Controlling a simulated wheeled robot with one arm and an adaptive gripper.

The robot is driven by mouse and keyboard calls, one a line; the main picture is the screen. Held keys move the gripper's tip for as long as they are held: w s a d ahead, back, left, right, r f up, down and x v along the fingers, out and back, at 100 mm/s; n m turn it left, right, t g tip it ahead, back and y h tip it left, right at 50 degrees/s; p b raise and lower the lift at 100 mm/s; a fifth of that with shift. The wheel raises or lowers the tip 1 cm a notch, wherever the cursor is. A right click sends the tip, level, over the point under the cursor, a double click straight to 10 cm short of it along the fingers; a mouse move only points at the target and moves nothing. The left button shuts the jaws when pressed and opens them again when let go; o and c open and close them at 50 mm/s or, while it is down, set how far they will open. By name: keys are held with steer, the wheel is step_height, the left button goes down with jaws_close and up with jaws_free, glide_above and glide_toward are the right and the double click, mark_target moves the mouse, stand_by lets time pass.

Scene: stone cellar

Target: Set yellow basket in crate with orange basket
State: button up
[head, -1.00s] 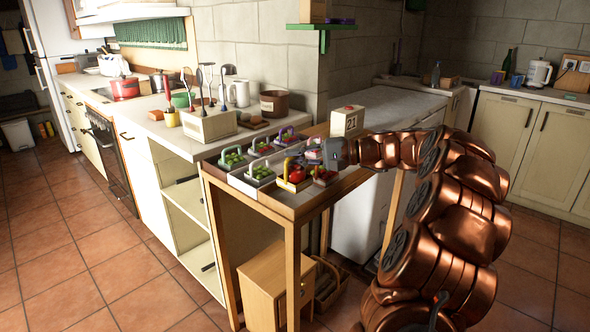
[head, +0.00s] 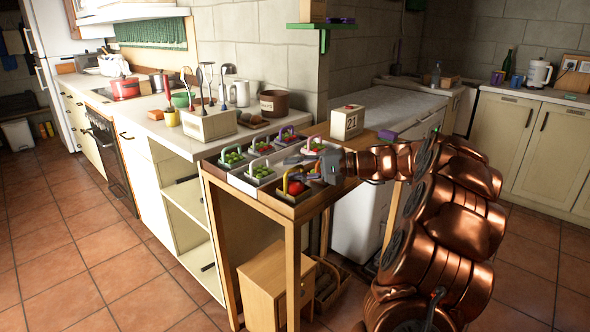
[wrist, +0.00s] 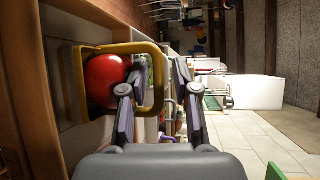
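The yellow basket (head: 286,181) has a yellow handle and a red round fruit in it. It stands at the near end of the wooden side table. In the wrist view its handle (wrist: 158,75) and the red fruit fill the left side. My gripper (head: 296,166) is right at the basket. In the wrist view my gripper (wrist: 155,75) has its fingers apart, and one bar of the handle shows between them. I cannot tell whether they touch it. I cannot make out an orange basket; my gripper and wrist hide part of the tray on the right.
More small baskets, with green contents (head: 260,171), stand in grey and brown trays beside it. A pale box (head: 347,122) stands behind, with a purple item (head: 388,134) to its right. The counter (head: 190,128) at the left holds a utensil box and pots.

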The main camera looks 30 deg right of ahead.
steer(key=shift+s+d+r, duration=0.1)
steer(key=shift+r, duration=0.05)
steer(key=v, duration=1.2)
steer(key=w+a+f+n+g, duration=0.15)
steer(key=a+g, duration=0.35)
steer(key=a, duration=1.2)
steer(key=s+a+f+n+g+h, duration=0.1)
steer(key=s+a+f+n+g, duration=0.2)
steer(key=a, duration=0.5)
steer(key=s+a+f+n+g+h, duration=0.1)
steer(key=s+a+f+g, duration=0.15)
steer(key=s+a, duration=0.35)
steer(key=s+a+f+n+g+h, duration=0.2)
steer(key=s+a+f+g+h, duration=0.3)
steer(key=s, duration=0.6)
steer(key=s+d+f+n+t+h, duration=0.1)
steer(key=s+d+f+n+h, duration=0.1)
steer(key=s+f, duration=0.4)
steer(key=s+d+h, duration=0.1)
steer(key=s+h, duration=0.1)
steer(key=s, duration=0.3)
steer(key=shift+h+p, duration=0.3)
